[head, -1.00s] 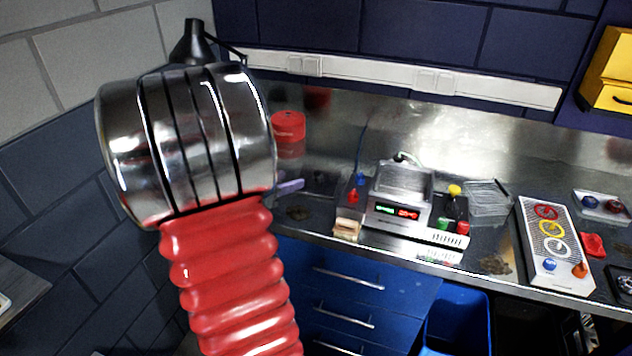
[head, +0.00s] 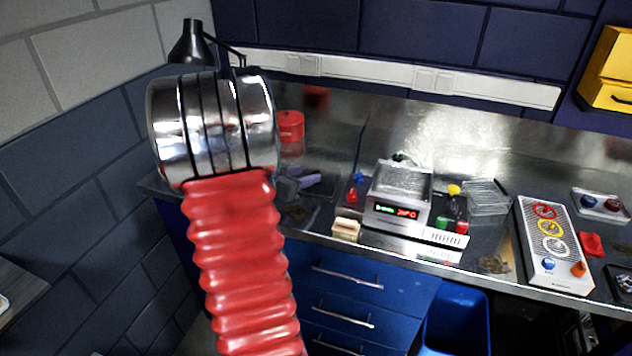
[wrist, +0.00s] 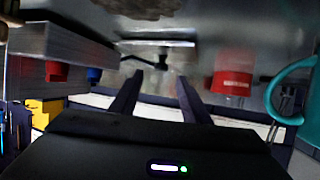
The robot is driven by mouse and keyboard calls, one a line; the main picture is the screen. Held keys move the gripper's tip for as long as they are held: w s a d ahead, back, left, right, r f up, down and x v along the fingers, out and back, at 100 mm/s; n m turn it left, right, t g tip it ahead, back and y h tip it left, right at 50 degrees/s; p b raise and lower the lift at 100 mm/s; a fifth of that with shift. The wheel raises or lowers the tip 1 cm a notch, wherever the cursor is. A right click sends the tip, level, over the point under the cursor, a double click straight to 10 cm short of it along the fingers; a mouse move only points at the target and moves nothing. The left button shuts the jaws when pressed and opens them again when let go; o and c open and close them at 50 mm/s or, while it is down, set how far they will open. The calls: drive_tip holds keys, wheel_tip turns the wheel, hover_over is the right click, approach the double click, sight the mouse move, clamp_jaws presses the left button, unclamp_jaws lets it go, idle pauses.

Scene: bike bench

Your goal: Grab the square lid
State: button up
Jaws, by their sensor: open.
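A clear, flat, square piece (head: 487,197) lies on the metal bench right of the device; I cannot tell whether it is a loose lid or a shallow box. The device (head: 398,212) also has a square, glossy top (head: 402,182). My gripper (wrist: 157,84) is open and empty in the wrist view, its two dark fingers apart. The clear piece is not clearly seen in the wrist view.
A red can (head: 290,126) stands at the back, also in the wrist view (wrist: 232,82). A teal ringed thing (wrist: 290,90) is beside it there. A small beige block (head: 346,229) sits at the bench front. A panel with colored rings (head: 552,245) lies at right.

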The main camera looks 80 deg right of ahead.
sight(315, 171)
drive_tip(key=shift+x, duration=2.6)
drive_tip(key=shift+w, duration=0.1)
drive_tip(key=shift+c, duration=0.6)
clamp_jaws()
